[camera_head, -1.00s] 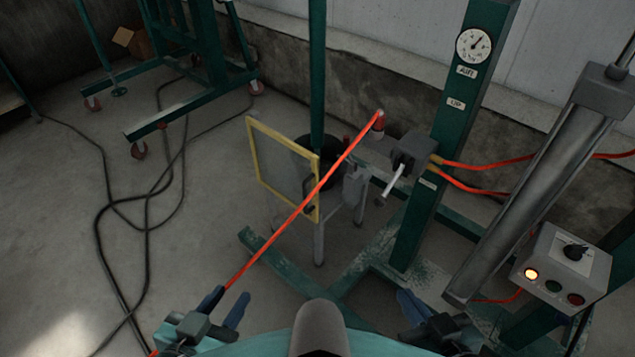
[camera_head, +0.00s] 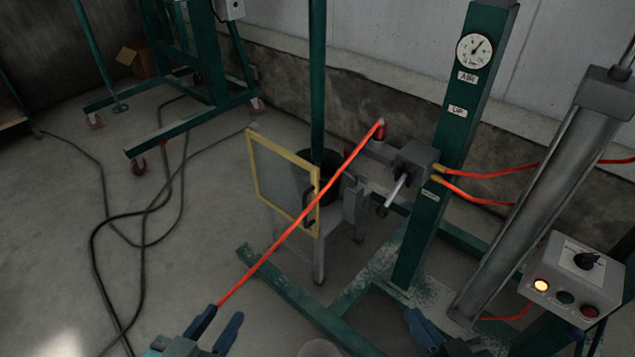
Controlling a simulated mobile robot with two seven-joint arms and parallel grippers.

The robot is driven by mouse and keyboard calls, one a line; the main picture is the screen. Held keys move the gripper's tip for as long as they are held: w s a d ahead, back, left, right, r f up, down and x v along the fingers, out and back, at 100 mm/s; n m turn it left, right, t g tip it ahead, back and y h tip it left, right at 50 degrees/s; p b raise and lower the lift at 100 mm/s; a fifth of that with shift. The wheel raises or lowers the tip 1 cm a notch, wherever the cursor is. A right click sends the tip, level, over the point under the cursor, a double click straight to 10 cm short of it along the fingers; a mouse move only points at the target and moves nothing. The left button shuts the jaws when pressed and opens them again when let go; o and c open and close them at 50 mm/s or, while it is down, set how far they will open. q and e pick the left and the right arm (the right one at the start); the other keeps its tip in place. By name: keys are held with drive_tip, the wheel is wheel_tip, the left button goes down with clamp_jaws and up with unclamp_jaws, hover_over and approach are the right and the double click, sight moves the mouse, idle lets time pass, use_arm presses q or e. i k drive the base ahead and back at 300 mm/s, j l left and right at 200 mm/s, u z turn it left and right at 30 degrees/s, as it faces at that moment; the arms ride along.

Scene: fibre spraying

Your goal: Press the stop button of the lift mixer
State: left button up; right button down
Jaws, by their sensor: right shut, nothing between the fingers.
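The lift mixer's control box (camera_head: 575,280) is at the right edge in the head view.
A green column (camera_head: 443,160) with a gauge (camera_head: 474,50) and a grey cylinder (camera_head: 530,200) stand left of the box. A yellow-framed panel (camera_head: 283,178) stands mid-view. Cables (camera_head: 103,220) lie on the floor.

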sight(586, 312)
drive_tip(key=z, duration=1.2)
